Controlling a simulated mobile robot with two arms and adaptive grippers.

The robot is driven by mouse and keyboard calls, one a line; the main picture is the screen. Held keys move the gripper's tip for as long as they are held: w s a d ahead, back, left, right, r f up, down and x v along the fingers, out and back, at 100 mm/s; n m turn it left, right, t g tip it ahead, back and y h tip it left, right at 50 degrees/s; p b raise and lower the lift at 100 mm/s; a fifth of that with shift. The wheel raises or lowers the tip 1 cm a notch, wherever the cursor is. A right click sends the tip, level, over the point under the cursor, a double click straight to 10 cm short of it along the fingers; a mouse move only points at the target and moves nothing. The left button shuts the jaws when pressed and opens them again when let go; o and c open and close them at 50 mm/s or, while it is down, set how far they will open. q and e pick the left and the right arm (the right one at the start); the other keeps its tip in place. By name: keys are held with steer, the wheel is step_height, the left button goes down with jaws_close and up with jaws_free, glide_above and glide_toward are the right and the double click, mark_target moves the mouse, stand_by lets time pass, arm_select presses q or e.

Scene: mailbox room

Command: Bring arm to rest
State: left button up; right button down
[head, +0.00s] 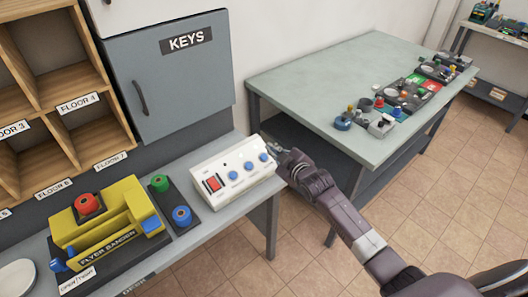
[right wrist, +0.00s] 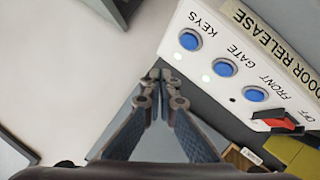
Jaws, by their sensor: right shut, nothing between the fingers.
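My right arm reaches in from the lower right of the head view. Its right gripper (head: 282,152) is at the right end of the white door release panel (head: 232,171). The right gripper (right wrist: 163,77) is shut and empty in the right wrist view, its fingertips close beside the panel (right wrist: 205,78) near the blue KEYS button (right wrist: 190,40). I cannot tell whether the tips touch the panel. The panel has several blue buttons and a red rocker switch (head: 213,184). My left gripper is not in view.
A yellow flyer bander (head: 105,225) and a dark strip with green and blue knobs (head: 182,214) stand left of the panel. A grey KEYS cabinet (head: 170,85) is behind. A green-topped table (head: 310,85) with parts stands at right. Tiled floor (head: 455,190) is open.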

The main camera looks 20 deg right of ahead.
steer(key=shift+r, duration=0.1)
stand_by(0.3)
steer(key=s+a+f+m+g, duration=0.1)
steer(key=s+a+f+g, duration=0.2)
steer(key=s, duration=0.5)
steer(key=s+a+f+m+g, duration=0.1)
steer(key=s+a+f+g, duration=0.2)
steer(key=s, duration=0.5)
steer(key=s+f+m+g+h, duration=0.1)
steer(key=s+m+g, duration=0.4)
steer(key=s, duration=2.1)
step_height(320, 180, down, 25)
steer(key=s+g, duration=0.1)
steer(key=s, duration=0.1)
steer(key=s+d+f+g, duration=0.1)
steer(key=s+d+f, duration=0.2)
steer(key=s+f, duration=1.4)
steer(key=shift+n, duration=0.4)
